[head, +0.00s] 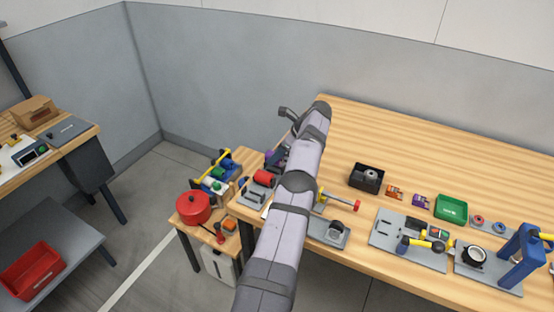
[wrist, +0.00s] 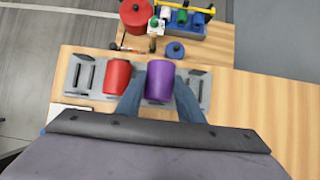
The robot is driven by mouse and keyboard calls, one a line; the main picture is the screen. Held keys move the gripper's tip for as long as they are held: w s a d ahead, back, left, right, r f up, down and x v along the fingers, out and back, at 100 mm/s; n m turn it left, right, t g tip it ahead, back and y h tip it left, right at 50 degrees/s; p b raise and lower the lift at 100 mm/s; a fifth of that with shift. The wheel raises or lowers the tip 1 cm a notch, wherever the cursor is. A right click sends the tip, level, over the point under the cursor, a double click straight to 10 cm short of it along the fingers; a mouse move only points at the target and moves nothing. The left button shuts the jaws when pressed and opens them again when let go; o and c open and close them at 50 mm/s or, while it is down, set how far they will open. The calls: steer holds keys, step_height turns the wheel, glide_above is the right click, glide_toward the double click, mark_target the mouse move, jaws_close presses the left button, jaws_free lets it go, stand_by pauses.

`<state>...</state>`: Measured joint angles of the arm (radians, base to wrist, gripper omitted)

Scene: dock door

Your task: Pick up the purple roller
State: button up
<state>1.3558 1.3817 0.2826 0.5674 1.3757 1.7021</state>
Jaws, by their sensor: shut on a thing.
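The purple roller (wrist: 160,80) sits between the two fingers of my gripper (wrist: 159,100) in the wrist view. The fingers are shut on its sides. It is over or in the right part of a grey holder plate (wrist: 72,98); I cannot tell whether it is lifted clear. A red roller (wrist: 117,77) stands just to its left on the same plate. In the head view my arm hides most of this spot; a bit of purple (head: 270,155) shows left of the arm, near the red roller (head: 265,177).
A side table holds a red pot (head: 193,207) and a blue tray (wrist: 186,19) with several items. A blue knobbed lid (wrist: 175,50) lies just beyond the purple roller. A black box (head: 367,178), a green tray (head: 451,207) and fixtures stand right of my arm. The back of the bench is clear.

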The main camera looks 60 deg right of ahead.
mark_target(282, 158)
step_height(282, 158, up, 4)
steer(key=p, duration=0.3)
steer(key=shift+r, duration=0.1)
steer(key=s+b, duration=0.2)
steer(key=b, duration=0.1)
steer(key=s+f+b, duration=0.1)
steer(key=s+b, duration=0.1)
steer(key=b, duration=0.1)
steer(key=shift+s+d+b, duration=0.1)
steer(key=shift+s+b, duration=0.2)
steer(key=s+b, duration=0.1)
steer(key=s, duration=1.2)
steer(key=shift+s+r, duration=0.15)
steer(key=shift+r, duration=0.25)
